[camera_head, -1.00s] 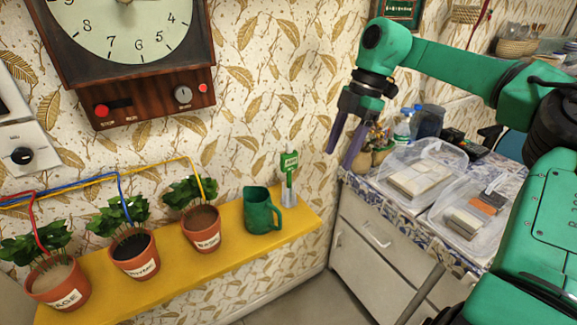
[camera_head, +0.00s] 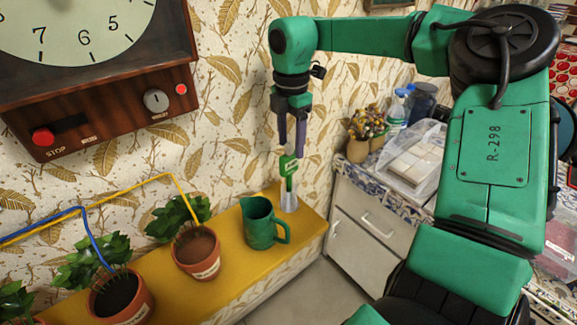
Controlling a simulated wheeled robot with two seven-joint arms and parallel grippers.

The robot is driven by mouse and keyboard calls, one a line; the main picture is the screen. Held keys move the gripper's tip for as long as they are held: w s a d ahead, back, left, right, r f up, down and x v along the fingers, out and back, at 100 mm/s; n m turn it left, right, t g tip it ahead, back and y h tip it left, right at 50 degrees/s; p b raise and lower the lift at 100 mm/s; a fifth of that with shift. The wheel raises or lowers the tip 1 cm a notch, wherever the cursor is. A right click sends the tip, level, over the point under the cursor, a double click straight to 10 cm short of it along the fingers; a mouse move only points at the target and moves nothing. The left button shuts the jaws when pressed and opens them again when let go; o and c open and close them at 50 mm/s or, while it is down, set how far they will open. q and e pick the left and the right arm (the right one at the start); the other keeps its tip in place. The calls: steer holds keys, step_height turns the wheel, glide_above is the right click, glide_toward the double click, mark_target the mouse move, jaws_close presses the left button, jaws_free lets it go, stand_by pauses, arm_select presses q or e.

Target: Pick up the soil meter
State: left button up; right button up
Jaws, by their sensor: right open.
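The soil meter (camera_head: 288,167) has a green head and stands upright in a small clear holder (camera_head: 289,202) at the right end of the yellow shelf (camera_head: 235,262). My right gripper (camera_head: 291,154) points down over it, with its two dark purple fingers apart on either side of the meter's top in the picture. I cannot tell whether the fingers touch it. The right gripper is open. My left gripper is not in view.
A green jug (camera_head: 261,225) stands just left of the meter. Potted plants (camera_head: 197,252) with coloured tubes line the shelf further left. A wall clock (camera_head: 95,60) hangs above.

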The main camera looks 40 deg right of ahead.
mark_target(289, 161)
steer(key=f, duration=0.2)
steer(key=f+p, duration=0.1)
steer(key=f, duration=0.1)
steer(key=f+p, duration=0.1)
steer(key=f, duration=0.1)
steer(key=shift+w+d+f, duration=0.1)
steer(key=shift+w+f, duration=0.3)
steer(key=shift+f, duration=0.25)
jaws_close()
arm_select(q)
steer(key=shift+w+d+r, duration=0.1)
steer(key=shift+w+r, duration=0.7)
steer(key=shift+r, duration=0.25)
arm_select(e)
steer(key=shift+w+r, duration=0.1)
steer(key=shift+r, duration=0.05)
